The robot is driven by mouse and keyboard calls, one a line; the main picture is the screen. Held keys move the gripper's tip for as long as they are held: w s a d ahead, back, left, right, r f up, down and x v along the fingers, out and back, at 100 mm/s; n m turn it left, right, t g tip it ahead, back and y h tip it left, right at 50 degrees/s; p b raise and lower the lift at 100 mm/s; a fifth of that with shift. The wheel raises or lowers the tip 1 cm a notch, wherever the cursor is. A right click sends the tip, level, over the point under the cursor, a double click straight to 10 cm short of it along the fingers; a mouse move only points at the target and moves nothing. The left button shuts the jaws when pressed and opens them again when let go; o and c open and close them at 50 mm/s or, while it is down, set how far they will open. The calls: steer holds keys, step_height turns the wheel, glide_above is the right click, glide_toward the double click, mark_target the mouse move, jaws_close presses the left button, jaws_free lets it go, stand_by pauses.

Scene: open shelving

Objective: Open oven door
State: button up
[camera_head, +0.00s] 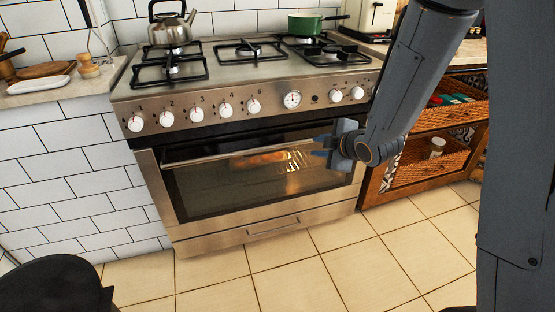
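The oven (200,232) is a stainless steel range with a gas hob on top. Its door (240,190) has a dark glass window and appears shut. A long bar handle (225,153) runs across the door's top edge. My gripper (319,147) is at the right end of the handle, in front of the door's upper right, with its fingers pointing left. The two fingers look apart. I cannot tell whether the handle lies between them or touches them. My gripper and wrist hide the handle's right end.
A steel kettle (171,28) and a green pan (305,24) stand on the hob. White knobs (225,109) line the front panel. A lower drawer (272,228) is below the door. Wooden shelves with baskets (430,162) stand at right. The tiled floor (290,285) in front is clear; a dark rounded object (55,287) is at bottom left.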

mark_target(280, 147)
steer(key=w+a+f+n+y+b, duration=0.2)
steer(key=w+a, duration=0.1)
steer(key=a, duration=0.1)
steer(key=w+a+f+n+t+y+b, duration=0.1)
steer(key=w+a+f+n+y+b, duration=0.1)
steer(key=w+a+n, duration=0.1)
steer(key=w+a+f+n+y+b, duration=0.2)
steer(key=w+a+b, duration=0.1)
steer(key=a, duration=0.2)
steer(key=shift+a+f+t, duration=0.1)
steer(key=shift+a+t, duration=0.1)
steer(key=shift+t, duration=0.1)
jaws_close()
